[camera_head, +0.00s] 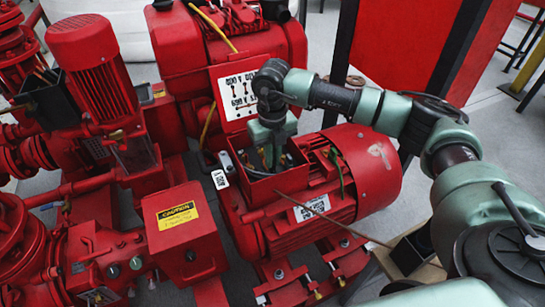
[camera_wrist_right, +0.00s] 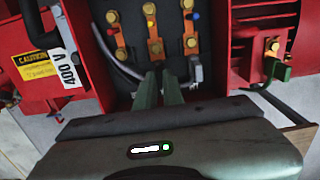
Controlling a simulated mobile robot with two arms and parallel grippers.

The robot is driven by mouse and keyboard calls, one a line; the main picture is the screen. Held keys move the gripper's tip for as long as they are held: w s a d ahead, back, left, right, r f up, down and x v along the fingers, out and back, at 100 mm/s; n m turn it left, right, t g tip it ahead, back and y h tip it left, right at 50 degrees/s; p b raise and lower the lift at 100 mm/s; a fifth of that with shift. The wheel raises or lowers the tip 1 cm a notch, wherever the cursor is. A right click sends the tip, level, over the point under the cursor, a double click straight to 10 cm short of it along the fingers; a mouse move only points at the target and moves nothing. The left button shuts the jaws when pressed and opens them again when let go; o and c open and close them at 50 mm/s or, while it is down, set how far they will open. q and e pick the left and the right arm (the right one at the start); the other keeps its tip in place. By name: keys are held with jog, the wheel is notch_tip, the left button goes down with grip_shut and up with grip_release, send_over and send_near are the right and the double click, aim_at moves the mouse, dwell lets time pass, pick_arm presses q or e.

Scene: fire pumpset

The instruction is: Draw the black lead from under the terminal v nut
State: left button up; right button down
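The open terminal box (camera_head: 262,190) sits on the red motor, and its dark inside fills the upper middle of the right wrist view (camera_wrist_right: 135,35). It has two rows of brass nuts with orange links. I take the lower middle nut (camera_wrist_right: 155,46) as terminal V, though no letter is readable. My right gripper (camera_head: 271,160) reaches down into the box. Its green fingers (camera_wrist_right: 159,82) point just below that nut, a narrow dark gap between them. I cannot make out whether a black lead lies in that gap. My left gripper is not in view.
A grey cable (camera_wrist_right: 122,68) curves left of the fingers, and a grey lug (camera_wrist_right: 195,69) stands close on their right. The box's red walls are close around the gripper. A thin brown rod (camera_head: 325,215) crosses the motor's front. A red caution box (camera_head: 183,240) stands to the left.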

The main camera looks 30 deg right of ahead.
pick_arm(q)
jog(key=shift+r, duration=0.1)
pick_arm(e)
jog(key=shift+s, duration=0.25)
jog(key=shift+s, duration=0.25)
jog(key=shift+s+p, duration=0.45)
jog(key=shift+s, duration=0.3)
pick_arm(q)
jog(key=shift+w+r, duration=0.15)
pick_arm(e)
jog(key=shift+r, duration=0.15)
